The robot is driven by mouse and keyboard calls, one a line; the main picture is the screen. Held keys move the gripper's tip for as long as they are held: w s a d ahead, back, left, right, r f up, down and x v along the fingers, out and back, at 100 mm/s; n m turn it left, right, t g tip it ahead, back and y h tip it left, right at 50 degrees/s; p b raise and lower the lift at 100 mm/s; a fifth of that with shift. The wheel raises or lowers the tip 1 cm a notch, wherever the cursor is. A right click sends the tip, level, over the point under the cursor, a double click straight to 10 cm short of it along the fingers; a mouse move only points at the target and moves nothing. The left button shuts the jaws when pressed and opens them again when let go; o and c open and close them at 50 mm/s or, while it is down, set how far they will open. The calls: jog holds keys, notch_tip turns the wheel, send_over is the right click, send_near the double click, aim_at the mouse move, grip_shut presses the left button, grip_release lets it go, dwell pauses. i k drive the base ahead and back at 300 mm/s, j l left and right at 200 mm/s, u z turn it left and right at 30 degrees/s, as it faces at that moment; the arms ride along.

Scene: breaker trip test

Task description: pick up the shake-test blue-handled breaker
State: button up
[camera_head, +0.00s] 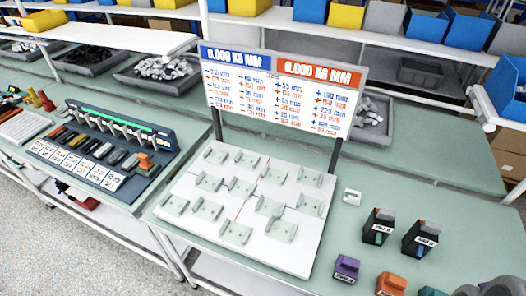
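Two dark breakers stand on the green bench at the right: one (378,226) has a green patch on its front, and the other (420,238) stands to its right. I cannot tell which thing is the shake-test breaker. My gripper's fingers do not show.
A white board (240,205) with several empty holders and an upright sign (283,90) fills the middle. A dark rack (125,130) with labelled pieces stands left. A small white piece (351,197) lies right of the board. Grey shapes cut off at the bottom right are unclear.

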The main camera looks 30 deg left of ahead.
aim_at(423, 236)
jog(key=u, duration=1.5)
jog(key=z, duration=1.65)
jog(key=l+u, duration=0.55)
jog(key=u, duration=0.15)
jog(key=l+u, duration=0.35)
jog(key=i+j, duration=0.05)
